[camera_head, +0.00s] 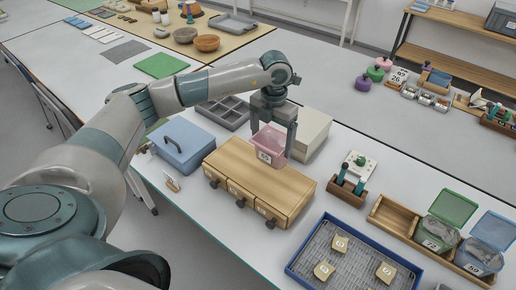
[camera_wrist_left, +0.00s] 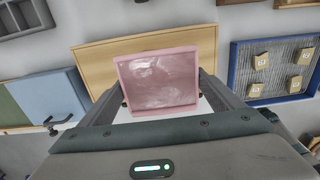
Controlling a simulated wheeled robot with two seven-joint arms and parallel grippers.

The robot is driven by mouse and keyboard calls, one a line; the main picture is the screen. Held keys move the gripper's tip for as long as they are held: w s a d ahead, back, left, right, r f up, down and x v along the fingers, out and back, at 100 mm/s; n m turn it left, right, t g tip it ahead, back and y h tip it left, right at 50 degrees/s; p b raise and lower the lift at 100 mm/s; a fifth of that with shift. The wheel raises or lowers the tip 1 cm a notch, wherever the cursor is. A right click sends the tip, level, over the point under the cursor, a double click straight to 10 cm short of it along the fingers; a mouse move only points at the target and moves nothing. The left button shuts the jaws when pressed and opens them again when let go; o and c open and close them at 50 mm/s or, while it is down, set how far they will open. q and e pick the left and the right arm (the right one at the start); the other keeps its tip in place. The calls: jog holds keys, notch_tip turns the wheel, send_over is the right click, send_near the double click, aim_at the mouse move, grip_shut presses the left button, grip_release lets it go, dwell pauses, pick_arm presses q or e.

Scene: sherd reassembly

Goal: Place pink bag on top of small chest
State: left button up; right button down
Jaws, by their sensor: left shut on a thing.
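The pink bag (camera_head: 268,147) is a translucent pink, open-topped container with a small white label. My left gripper (camera_head: 272,140) is shut on it, with one finger at each side, and holds it upright over the small chest. The small chest (camera_head: 240,175) is light wood with several labelled drawers and dark knobs on its front. Whether the bag's bottom touches the chest top cannot be told. In the left wrist view the bag (camera_wrist_left: 158,80) sits between the fingers, over the chest top (camera_wrist_left: 95,60). My right gripper is not in view.
A blue box (camera_head: 183,145) stands left of the chest, and a cream box (camera_head: 312,132) and a grey divided tray (camera_head: 225,110) behind it. A wooden holder (camera_head: 347,190) is at its right. A blue-rimmed tray (camera_head: 297,268) with several labelled blocks lies front right.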

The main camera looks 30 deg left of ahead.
aim_at(258, 153)
pick_arm(q)
jog(key=a+f, duration=0.1)
jog(key=s+a+f+p, duration=0.1)
jog(key=a, duration=0.1)
jog(key=shift+a, duration=0.25)
jog(key=shift+s+a+f, duration=0.15)
jog(key=shift+a+f, duration=0.05)
jog(key=shift+f, duration=0.05)
jog(key=shift+f+p, duration=0.45)
jog(key=shift+p, duration=0.15)
notch_tip(258, 153, down, 2)
jog(key=shift+p, duration=0.55)
jog(key=shift+f, duration=0.55)
